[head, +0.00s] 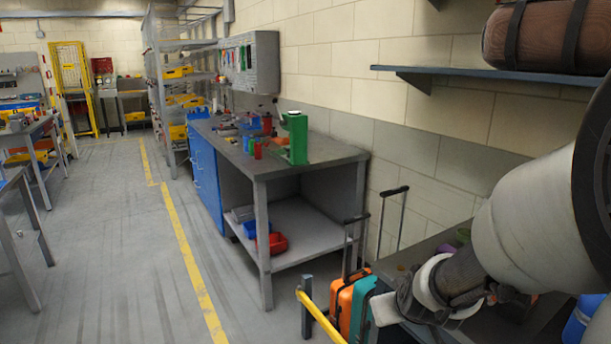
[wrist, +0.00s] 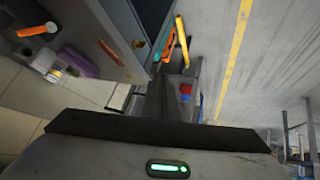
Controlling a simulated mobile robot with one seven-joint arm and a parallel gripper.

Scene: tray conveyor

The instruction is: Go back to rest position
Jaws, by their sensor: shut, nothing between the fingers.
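My arm reaches in from the right edge of the head view. My gripper (head: 388,309) is at its end, low at the bottom right, in front of the suitcases and over the edge of a dark table. It is shut and holds nothing.
An orange suitcase (head: 346,303) and a teal suitcase (head: 361,312) stand close by my gripper. A yellow rail (head: 322,320) is left of them. A workbench (head: 310,162) stands along the wall, and a shelf (head: 480,73) hangs above my arm.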

